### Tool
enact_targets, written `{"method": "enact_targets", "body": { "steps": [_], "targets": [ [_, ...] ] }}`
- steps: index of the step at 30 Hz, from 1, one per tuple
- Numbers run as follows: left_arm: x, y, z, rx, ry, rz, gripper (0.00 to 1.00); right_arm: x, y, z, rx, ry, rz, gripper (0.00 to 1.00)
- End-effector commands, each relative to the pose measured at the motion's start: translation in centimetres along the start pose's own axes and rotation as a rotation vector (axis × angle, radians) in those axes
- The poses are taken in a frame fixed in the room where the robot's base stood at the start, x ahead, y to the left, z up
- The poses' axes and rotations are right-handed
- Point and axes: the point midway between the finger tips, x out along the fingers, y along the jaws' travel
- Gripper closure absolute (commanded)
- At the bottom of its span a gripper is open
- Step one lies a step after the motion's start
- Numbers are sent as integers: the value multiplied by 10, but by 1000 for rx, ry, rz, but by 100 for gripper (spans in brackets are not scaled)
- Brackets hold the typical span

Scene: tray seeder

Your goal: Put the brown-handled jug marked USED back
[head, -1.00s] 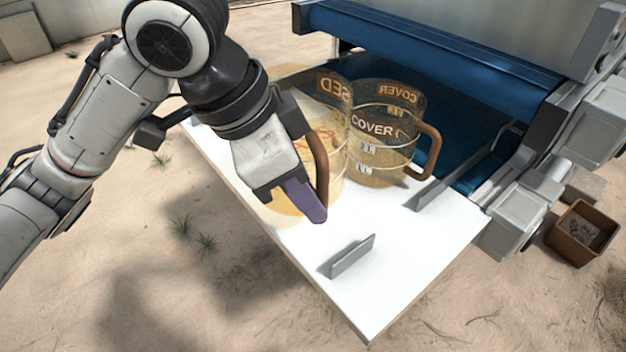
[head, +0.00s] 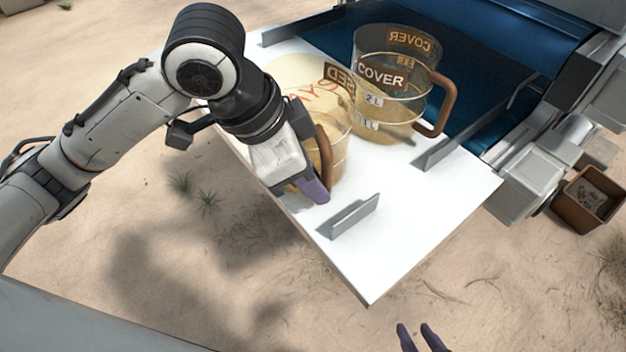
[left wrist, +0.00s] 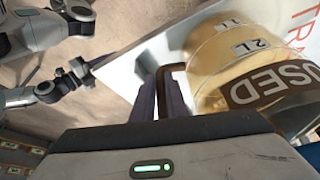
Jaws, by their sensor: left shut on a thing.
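The jug marked USED (head: 339,150) is clear with yellowish contents and a brown handle (head: 323,157). It is over the left part of the white board (head: 420,205); I cannot tell whether its base touches. My left gripper (head: 316,190) is shut on that handle; the left wrist view shows the fingers (left wrist: 162,97) on both sides of it beside the USED label (left wrist: 268,83). The jug marked COVER (head: 385,105), also brown-handled, stands behind and to the right. My right gripper (head: 421,338) shows only as two parted fingertips at the bottom edge.
Red lettering (head: 312,88) is on the board, partly hidden by the jug. Upright grey plates (head: 355,216) stand at its front and right (head: 445,147). The blue machine bed (head: 520,50) is behind. A brown bin (head: 590,198) is on the sand at right.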

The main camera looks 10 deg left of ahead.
Motion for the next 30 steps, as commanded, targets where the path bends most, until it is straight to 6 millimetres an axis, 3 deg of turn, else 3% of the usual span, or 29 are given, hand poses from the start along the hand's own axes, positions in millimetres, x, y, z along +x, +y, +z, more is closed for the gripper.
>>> {"method": "enact_targets", "body": {
  "steps": [7,8,11,22,30],
  "targets": [
    [1,0,0,-1,1,0,100,-2,-1,-10,0,18,-1,69],
    [1,0,0,-1,0,0,82,-1,-1,-9,1,18,-1,69],
    [1,0,0,-1,0,0,69,-1,-1,-9,1,19,-1,69],
    [-6,0,-2,0,2,0,69,-1,-1,-4,3,7,-1,69],
    [-58,-1,-3,0,3,-5,69,-10,-1,-11,8,9,1,69]
  ]
}}
